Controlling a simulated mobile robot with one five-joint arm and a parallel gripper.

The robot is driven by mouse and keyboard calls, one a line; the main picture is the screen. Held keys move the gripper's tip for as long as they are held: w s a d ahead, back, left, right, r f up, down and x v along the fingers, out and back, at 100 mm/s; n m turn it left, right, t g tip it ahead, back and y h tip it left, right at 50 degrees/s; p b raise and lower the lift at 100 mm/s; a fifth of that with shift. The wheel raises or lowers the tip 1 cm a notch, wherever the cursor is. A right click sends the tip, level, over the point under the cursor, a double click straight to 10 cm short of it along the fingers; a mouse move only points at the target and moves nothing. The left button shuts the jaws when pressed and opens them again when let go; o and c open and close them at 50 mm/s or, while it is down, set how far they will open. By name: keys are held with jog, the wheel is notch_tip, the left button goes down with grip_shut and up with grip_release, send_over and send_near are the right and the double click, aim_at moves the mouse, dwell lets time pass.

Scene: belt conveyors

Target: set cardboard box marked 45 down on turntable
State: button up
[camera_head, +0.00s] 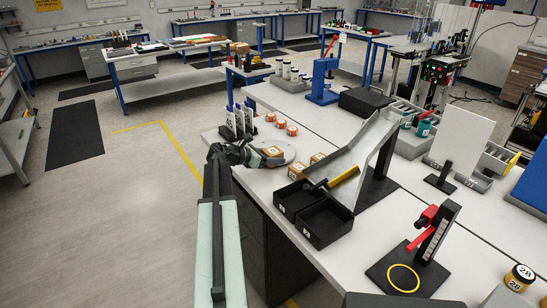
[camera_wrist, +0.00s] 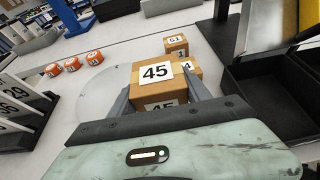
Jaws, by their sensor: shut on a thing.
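The cardboard box marked 45 (camera_wrist: 156,76) is between my gripper's fingers (camera_wrist: 158,92) in the wrist view, and the fingers are shut on its sides. The box is over the disc. I cannot tell whether its underside touches it. Part of the disc is hidden by the box and gripper.
A box marked 51 (camera_wrist: 176,45) and another partly hidden box stand just behind the held one. Orange canisters (camera_head: 280,124) stand behind the disc. Black numbered holders (camera_head: 236,122) are on its left. Black bins (camera_head: 325,222) and a sloped chute (camera_head: 362,145) are to the right.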

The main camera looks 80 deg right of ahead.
jog(key=d, duration=0.5)
jog(key=w+d+f+b, duration=0.1)
jog(key=d, duration=0.4)
jog(key=w+d, duration=0.1)
jog(key=d, duration=0.4)
jog(key=shift+d+f, duration=0.2)
jog(key=shift+d, duration=0.05)
jog(key=f+b, duration=0.2)
jog(key=b, duration=0.1)
jog(key=f+b, duration=0.1)
jog(key=f, duration=0.1)
jog(key=shift+w+d, duration=0.1)
jog(key=shift+d, duration=0.15)
jog(key=shift+r, duration=0.25)
jog(key=shift+f, duration=0.15)
jog(key=o, duration=1.5)
jog(key=shift+c, duration=0.2)
